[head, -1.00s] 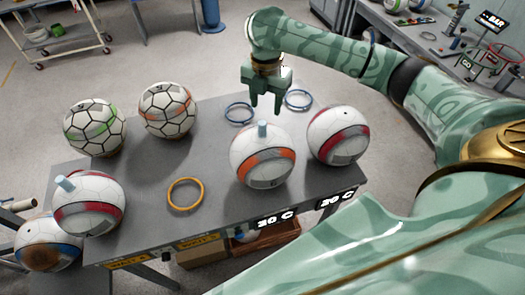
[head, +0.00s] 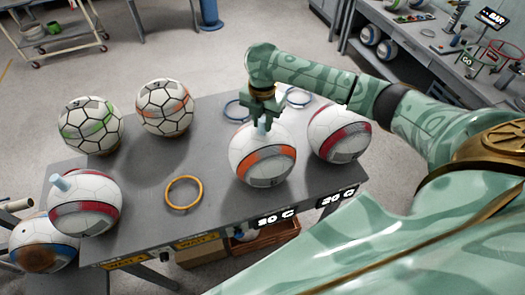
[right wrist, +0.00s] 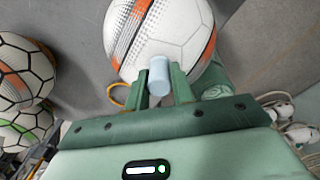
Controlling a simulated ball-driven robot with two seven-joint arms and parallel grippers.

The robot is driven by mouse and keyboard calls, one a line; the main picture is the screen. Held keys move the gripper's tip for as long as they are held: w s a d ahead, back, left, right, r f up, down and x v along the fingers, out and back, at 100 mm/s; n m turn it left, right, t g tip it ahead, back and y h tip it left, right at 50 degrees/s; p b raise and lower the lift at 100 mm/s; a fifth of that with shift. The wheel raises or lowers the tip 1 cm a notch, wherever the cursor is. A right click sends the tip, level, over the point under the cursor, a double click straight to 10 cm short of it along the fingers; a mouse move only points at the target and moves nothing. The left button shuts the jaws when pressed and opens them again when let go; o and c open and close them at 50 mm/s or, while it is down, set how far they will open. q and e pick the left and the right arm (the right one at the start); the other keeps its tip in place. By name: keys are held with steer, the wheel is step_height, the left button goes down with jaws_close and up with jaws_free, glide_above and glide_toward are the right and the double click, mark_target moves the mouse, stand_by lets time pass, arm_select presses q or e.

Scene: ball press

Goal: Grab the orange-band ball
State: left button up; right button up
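The orange-band ball (head: 262,160), white with an orange band and grey patches, sits near the front right of the grey table. A short pale blue peg stands on its top. My right gripper (head: 264,122) is directly above the ball, fingers pointing down on either side of the peg, which they partly hide. In the right wrist view, the peg (right wrist: 159,76) lies between the fingertips (right wrist: 159,72), and the ball (right wrist: 160,30) is just beyond. The fingers look spread, with narrow gaps beside the peg. My left gripper is not in view.
A red-band ball (head: 339,135) stands close on the right. Another red-band ball (head: 85,203) with a peg is at the left. Green-patched (head: 91,125) and orange-patched (head: 165,108) balls stand at the back. An orange ring (head: 183,193) lies on clear tabletop (head: 205,140).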

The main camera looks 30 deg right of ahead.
jaws_close()
steer(key=shift+r, duration=0.1)
